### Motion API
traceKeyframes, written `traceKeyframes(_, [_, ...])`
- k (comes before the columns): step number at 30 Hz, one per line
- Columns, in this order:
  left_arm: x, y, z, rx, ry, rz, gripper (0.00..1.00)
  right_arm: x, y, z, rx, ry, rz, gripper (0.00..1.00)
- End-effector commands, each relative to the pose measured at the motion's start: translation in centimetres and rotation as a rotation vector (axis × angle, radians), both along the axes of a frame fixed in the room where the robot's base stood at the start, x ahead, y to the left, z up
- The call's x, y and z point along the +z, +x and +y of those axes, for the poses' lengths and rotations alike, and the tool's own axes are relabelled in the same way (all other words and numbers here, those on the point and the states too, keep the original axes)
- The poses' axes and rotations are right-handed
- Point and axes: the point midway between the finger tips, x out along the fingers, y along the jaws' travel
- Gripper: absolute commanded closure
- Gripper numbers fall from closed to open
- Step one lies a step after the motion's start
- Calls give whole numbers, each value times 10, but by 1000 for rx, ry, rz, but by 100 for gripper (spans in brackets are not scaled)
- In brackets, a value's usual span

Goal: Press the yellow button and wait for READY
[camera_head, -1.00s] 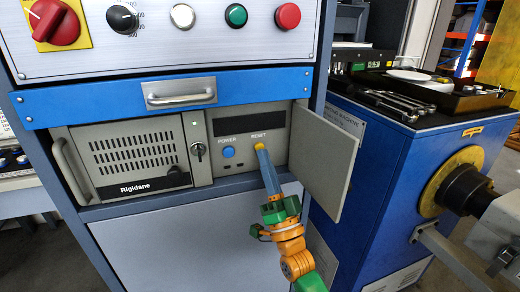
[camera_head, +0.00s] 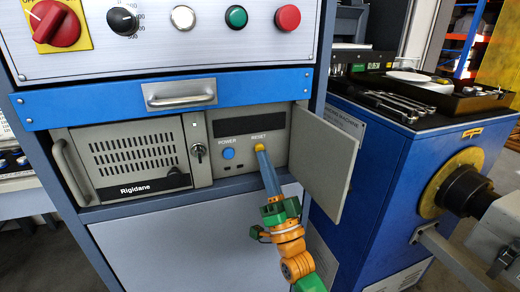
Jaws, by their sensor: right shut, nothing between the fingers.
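The yellow button (camera_head: 259,148) is labelled RESET. It sits on the grey front panel (camera_head: 218,178) of the unit marked Rigidane, right of the blue POWER button (camera_head: 228,154). My right gripper (camera_head: 262,154) is shut, with its tips at the yellow button's lower edge. They appear to touch it, but I cannot tell whether the button is pressed in. The fingertips hide a small part of the button. The dark display (camera_head: 250,124) above the buttons is blank, with no READY showing. My left gripper is not in view.
The grey panel door (camera_head: 326,165) stands open just right of my right gripper. A blue drawer with a metal handle (camera_head: 180,98) is above. Higher up are a red rotary switch (camera_head: 54,27), a black knob (camera_head: 122,19) and several round buttons. Wrenches (camera_head: 400,105) lie on the right-hand machine.

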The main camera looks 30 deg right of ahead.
Motion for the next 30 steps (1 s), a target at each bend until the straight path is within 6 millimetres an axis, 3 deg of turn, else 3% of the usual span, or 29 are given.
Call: traceKeyframes(30, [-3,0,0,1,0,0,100,0,8,-2,-1,-1,0,100])
